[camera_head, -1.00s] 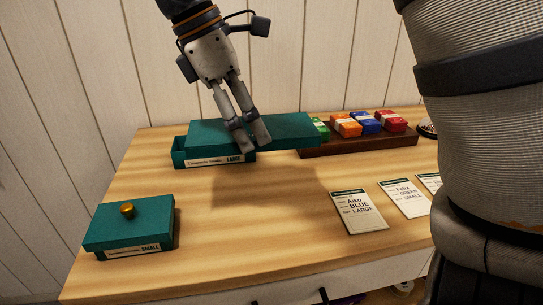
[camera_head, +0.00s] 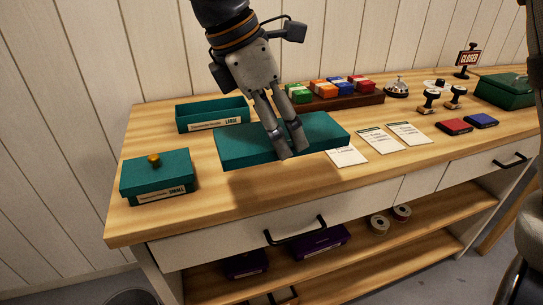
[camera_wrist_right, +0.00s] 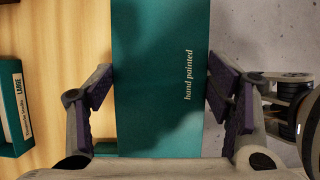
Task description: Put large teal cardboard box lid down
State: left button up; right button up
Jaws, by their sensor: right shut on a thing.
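The large teal cardboard box lid (camera_head: 238,148) is a flat slab over the front part of the counter, right of the small box. Its shadow falls on the wood in front of it, and I cannot tell whether it touches. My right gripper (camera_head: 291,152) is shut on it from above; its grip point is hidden. In the right wrist view the lid (camera_wrist_right: 160,70) lies between the finger pads and reads "hand painted". The open large teal box (camera_head: 184,125) stands behind it to the left, without a lid. My left gripper is not in view.
A lidded small teal box (camera_head: 145,182) stands at the left. A wooden tray (camera_head: 350,103) of colored bundles is behind. Order cards (camera_head: 377,140) lie right of the lid, one partly covered by it. Stamps, ink pads (camera_head: 453,126) and a bell (camera_head: 396,90) are further right.

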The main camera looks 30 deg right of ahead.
jog(key=w+d+f, duration=0.1)
jog(key=w+f, duration=0.1)
jog(key=w+d+f, duration=0.1)
jog(key=w+f, duration=0.2)
jog(key=w+d+f+b, duration=0.1)
jog(key=w+f, duration=0.1)
jog(key=w, duration=0.1)
jog(key=shift+w+f, duration=0.15)
jog(key=shift+f, duration=0.15)
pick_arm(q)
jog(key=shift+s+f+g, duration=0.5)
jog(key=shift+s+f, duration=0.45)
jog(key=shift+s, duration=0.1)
pick_arm(e)
jog(key=shift+w+d+f, duration=0.1)
jog(key=shift+w+f, duration=0.1)
jog(key=shift+f, duration=0.7)
jog(key=shift+w+d+f, duration=0.1)
jog(key=shift+w+f, duration=0.1)
jog(key=shift+f, duration=0.7)
jog(key=shift+f, duration=0.1)
jog(key=o, duration=0.9)
jog(key=shift+o, duration=0.2)
pick_arm(q)
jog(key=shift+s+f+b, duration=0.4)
jog(key=shift+b, duration=0.1)
pick_arm(e)
jog(key=v, duration=1.2)
